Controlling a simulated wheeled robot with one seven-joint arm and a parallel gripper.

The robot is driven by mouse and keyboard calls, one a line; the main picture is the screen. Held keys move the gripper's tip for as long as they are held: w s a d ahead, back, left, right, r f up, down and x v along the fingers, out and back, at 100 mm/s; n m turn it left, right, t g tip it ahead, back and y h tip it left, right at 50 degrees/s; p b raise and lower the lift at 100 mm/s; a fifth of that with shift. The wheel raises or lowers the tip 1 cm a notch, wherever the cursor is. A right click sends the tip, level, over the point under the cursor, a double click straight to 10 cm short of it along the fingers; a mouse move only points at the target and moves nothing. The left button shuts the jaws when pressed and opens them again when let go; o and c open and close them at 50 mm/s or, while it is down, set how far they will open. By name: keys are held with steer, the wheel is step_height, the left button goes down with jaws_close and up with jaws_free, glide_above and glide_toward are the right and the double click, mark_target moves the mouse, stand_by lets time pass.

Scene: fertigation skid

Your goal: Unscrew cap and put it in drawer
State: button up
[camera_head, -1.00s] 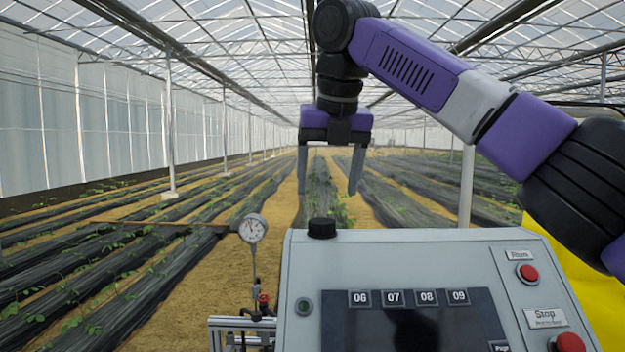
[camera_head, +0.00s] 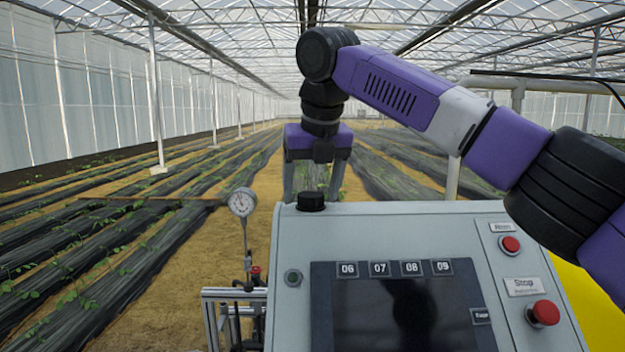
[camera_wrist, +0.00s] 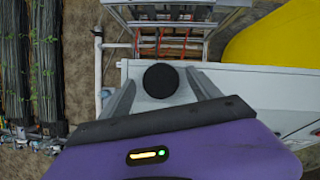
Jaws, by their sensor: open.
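The cap (camera_head: 311,201) is a black round knob on the top left of the grey control cabinet (camera_head: 500,262). In the wrist view the cap (camera_wrist: 161,80) shows as a dark disc between my two fingers, with a gap on each side. My gripper (camera_head: 312,188) is open and empty, pointing down at the cap. In the head view its fingertips reach about the level of the cabinet's top edge, so their exact height is hard to judge. I cannot make out a drawer in either view.
The cabinet front carries a dark screen (camera_head: 400,308) and red buttons (camera_head: 543,313). A pressure gauge (camera_head: 242,202) on a thin pipe stands left of the cabinet. A yellow tank (camera_head: 590,305) is at the right. A metal frame (camera_wrist: 180,14) lies beyond the cabinet in the wrist view.

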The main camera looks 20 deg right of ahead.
mark_target(312, 194)
steer(key=c, duration=1.4)
steer(key=shift+n+y, duration=0.6)
steer(key=shift+n, duration=0.9)
steer(key=o, duration=1.2)
steer(key=shift+c, duration=0.2)
steer(key=shift+r, duration=0.1)
steer(key=shift+r, duration=2.15)
steer(key=o, duration=0.6)
steer(key=shift+c, duration=0.2)
